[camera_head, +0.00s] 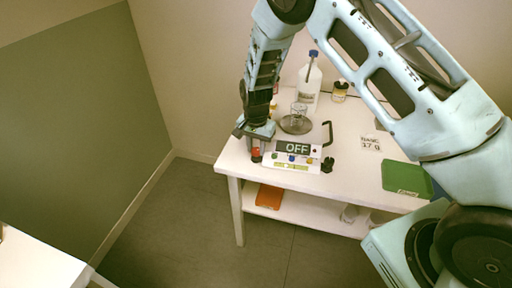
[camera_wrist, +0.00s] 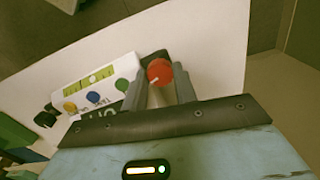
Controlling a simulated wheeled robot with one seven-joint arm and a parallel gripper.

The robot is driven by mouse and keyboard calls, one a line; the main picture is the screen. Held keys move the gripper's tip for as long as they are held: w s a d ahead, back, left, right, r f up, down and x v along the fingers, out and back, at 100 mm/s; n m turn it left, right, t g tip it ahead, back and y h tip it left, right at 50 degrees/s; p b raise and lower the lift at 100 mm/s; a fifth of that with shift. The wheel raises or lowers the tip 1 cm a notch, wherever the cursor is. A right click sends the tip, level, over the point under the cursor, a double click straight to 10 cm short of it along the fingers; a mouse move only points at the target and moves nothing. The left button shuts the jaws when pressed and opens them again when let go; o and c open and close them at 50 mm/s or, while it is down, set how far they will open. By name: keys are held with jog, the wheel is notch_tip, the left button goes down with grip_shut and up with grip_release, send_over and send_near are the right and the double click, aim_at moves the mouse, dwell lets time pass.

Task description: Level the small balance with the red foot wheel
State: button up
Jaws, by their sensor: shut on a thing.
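The small balance (camera_head: 292,161) stands on the white table, with a display that reads OFF, coloured buttons on its front and a round pan (camera_head: 296,124) bearing a clear glass vessel. The red foot wheel (camera_head: 256,153) is at its left front corner; in the wrist view the red wheel (camera_wrist: 159,72) has a pale mark on it. My gripper (camera_head: 257,145) reaches down over that corner. In the wrist view its fingers (camera_wrist: 158,92) are shut on the red wheel. A green level strip (camera_wrist: 90,78) shows on the balance front. A black foot wheel (camera_head: 327,164) is at the right front corner.
A white bottle with a blue cap (camera_head: 309,82) and a small jar with a dark lid (camera_head: 340,91) stand behind the balance. A card reading 17 g (camera_head: 371,143) and a green mat (camera_head: 406,179) lie to the right. An orange item (camera_head: 269,196) lies on the lower shelf.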

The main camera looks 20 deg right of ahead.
jog(key=n, duration=0.3)
jog(key=shift+n+b, duration=0.35)
jog(key=shift+n, duration=0.05)
jog(key=n, duration=0.3)
jog(key=shift+n, duration=0.3)
jog(key=n, duration=0.4)
jog(key=shift+b, duration=0.4)
jog(key=shift+n, duration=1.7)
jog(key=o, duration=1)
jog(key=shift+r, duration=0.1)
